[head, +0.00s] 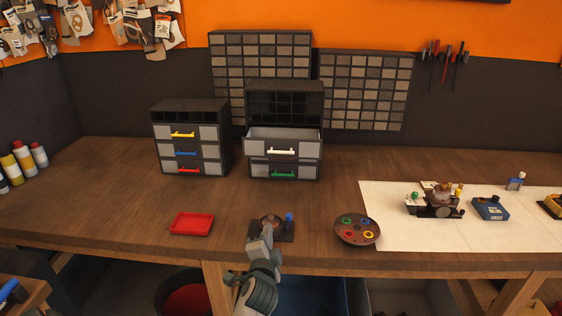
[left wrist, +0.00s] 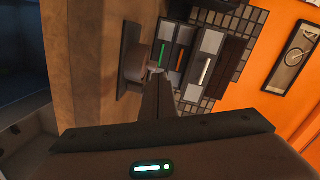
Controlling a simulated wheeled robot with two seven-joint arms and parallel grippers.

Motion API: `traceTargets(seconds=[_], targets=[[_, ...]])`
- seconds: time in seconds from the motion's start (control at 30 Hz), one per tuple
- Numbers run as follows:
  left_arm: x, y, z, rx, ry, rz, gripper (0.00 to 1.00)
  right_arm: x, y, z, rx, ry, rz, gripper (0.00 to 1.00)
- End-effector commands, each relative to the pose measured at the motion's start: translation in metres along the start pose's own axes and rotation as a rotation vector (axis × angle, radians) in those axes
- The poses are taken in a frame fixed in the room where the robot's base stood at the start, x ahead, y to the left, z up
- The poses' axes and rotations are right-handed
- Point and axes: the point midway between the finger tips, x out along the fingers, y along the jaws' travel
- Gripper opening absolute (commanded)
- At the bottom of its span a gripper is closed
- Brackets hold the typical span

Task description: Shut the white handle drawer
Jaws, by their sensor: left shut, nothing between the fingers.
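The white handle drawer (head: 258,149) sticks out of the right-hand cabinet (head: 284,90), with its grey inside showing from above. Its white handle (head: 281,152) is on the front. The handle also shows in the left wrist view (left wrist: 206,73). My left gripper (head: 267,227) is shut and empty over the front part of the bench, well short of the drawer. In the left wrist view the shut fingers (left wrist: 158,98) point toward the cabinet. My right gripper is in neither view.
The drawer with the green handle (head: 284,174) is below. A second cabinet (head: 190,138) stands to the left. A small dark stand (head: 286,235) with a blue knob is beside my left gripper. A red tray (head: 192,223) and a round palette (head: 357,229) lie either side. Bench between gripper and cabinet is clear.

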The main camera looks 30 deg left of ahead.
Motion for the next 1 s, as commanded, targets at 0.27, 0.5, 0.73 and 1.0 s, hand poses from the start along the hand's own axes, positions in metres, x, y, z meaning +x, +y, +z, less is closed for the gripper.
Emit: traceTargets(seconds=[0.27,0.5,0.73,1.0], targets=[[0.046,-0.053,-0.032,0.193,0.054,-0.186,0.00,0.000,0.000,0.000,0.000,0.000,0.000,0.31],[0.070,-0.085,-0.058,0.344,0.089,-0.302,0.00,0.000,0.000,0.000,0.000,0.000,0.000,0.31],[0.071,-0.087,-0.060,0.358,0.093,-0.313,0.00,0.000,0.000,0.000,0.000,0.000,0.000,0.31],[0.070,-0.087,-0.060,0.357,0.092,-0.312,0.00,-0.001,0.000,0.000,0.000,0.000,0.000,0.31]])
